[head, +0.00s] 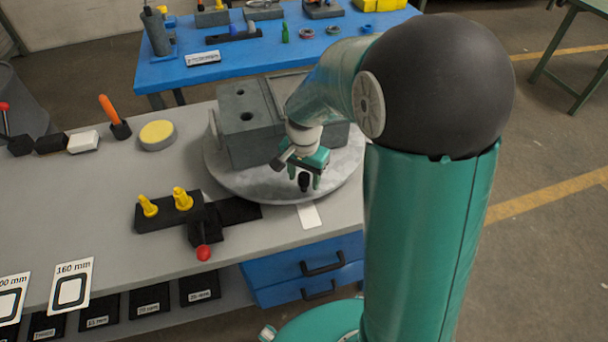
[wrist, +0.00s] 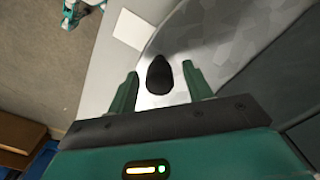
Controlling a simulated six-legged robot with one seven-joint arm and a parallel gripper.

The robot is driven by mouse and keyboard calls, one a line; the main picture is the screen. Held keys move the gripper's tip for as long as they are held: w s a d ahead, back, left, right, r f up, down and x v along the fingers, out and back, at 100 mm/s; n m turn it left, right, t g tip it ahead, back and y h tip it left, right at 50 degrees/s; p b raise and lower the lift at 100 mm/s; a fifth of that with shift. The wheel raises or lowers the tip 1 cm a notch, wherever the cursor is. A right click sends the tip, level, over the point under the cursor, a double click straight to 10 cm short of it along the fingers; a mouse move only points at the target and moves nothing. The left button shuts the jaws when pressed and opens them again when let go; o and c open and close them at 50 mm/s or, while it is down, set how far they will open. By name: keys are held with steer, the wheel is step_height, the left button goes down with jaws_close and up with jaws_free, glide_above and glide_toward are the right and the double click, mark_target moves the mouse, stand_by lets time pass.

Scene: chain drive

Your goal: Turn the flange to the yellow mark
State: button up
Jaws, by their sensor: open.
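The flange (head: 225,176) is a round grey metal disc lying flat on the bench, with a dark grey block (head: 250,140) on top. A black rounded knob (wrist: 160,75) stands at the disc's near part; it also shows in the head view (head: 304,182). My gripper (head: 305,177) is over the near edge of the disc. In the wrist view my gripper (wrist: 160,69) is open, one green finger on each side of the knob, with gaps on both sides. I cannot make out a yellow mark on the disc; my arm hides its far right part.
A white plate (head: 309,215) lies by the disc's near edge. A black fixture with yellow pegs (head: 167,211) and a red-knobbed lever (head: 203,252) stand to the left. A yellow-topped puck (head: 158,135) is farther back. A blue table (head: 230,62) stands behind.

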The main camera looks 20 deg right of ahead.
jaws_close()
steer(key=shift+d, duration=0.15)
stand_by(0.4)
